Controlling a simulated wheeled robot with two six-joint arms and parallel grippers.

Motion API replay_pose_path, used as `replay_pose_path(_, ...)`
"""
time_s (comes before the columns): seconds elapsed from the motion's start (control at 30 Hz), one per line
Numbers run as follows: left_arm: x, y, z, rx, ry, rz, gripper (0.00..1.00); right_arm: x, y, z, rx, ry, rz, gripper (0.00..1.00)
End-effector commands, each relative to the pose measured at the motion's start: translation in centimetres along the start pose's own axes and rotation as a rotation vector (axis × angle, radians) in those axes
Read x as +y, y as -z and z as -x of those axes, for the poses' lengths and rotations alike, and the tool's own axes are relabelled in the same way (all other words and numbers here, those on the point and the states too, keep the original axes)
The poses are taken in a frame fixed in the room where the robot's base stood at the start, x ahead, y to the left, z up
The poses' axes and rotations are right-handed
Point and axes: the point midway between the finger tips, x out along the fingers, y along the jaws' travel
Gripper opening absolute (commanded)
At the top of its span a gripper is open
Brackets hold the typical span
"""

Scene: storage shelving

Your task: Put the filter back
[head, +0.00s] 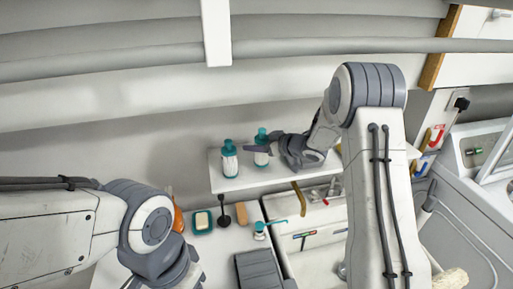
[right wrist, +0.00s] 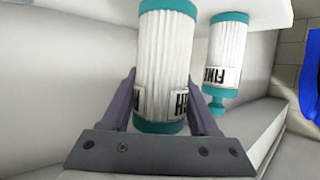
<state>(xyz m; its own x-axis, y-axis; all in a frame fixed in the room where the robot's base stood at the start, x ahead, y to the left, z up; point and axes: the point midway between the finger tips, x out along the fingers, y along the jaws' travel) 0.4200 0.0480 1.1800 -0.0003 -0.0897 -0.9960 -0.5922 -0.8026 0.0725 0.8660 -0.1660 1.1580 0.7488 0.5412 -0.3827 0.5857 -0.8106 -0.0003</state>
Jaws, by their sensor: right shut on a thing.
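A white pleated filter with teal ends (head: 262,157) is at the white wall shelf (head: 222,185) in the head view. My right gripper (head: 264,146) reaches in from the right and is shut on it. In the right wrist view the held filter (right wrist: 165,50) is between the two fingers (right wrist: 165,100), its label partly hidden. A second, similar filter (head: 229,162) stands on the shelf to its left. It also shows in the right wrist view (right wrist: 228,50), labelled FINE. I cannot tell whether the held filter touches the shelf. My left gripper is out of view.
Below the shelf are a sink (head: 320,238) with a brass tap (head: 298,198), a soap dish (head: 202,222), a sponge (head: 241,214), a black brush (head: 224,220) and an orange bottle (head: 177,218). A white washing unit (head: 465,195) stands at right.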

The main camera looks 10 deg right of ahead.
Motion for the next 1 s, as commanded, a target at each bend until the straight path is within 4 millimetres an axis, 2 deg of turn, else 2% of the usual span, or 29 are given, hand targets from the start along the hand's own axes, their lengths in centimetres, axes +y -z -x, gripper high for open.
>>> replay_pose_path(0.17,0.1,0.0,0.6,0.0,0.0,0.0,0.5,0.1,-1.7,-0.6,0.001,-0.001,-0.002,0.0)
replay_pose_path(0.57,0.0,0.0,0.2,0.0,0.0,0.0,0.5,0.1,-2.3,-0.9,0.001,-0.002,0.0,0.0)
replay_pose_path(0.6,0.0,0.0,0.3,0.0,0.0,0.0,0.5,0.1,-2.2,-0.8,0.0,-0.002,0.0,0.76)
replay_pose_path(0.63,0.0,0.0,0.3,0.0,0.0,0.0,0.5,0.1,-2.2,-0.8,0.0,-0.002,0.0,0.88)
replay_pose_path(0.67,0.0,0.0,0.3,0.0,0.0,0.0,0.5,0.1,-2.2,-0.8,0.0,-0.002,0.0,0.91)
replay_pose_path(1.0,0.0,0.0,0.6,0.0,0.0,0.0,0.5,0.1,-1.9,-0.7,0.001,-0.002,0.0,0.91)
